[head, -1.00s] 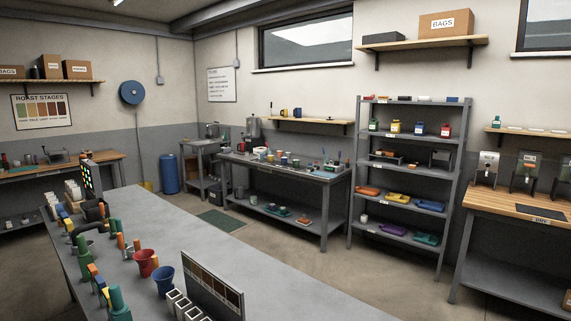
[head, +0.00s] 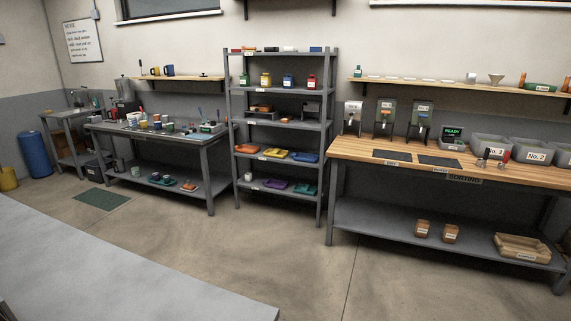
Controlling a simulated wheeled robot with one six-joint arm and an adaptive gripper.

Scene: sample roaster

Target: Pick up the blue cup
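A small blue mug (head: 169,70) stands on the wall shelf above the far grey workbench, beside a yellow mug. Several small cups stand on that workbench (head: 203,141), too small to tell their colours surely. No blue cup shows on the part of the near grey table (head: 120,275) in view. My gripper is not in view.
A grey rack (head: 233,150) holds bottles and coloured trays. A wooden-topped bench (head: 350,150) with dispensers and grey bins (head: 488,147) stands at the right. The concrete floor (head: 300,255) between the near table and these is clear. A green mat (head: 103,201) lies at the left.

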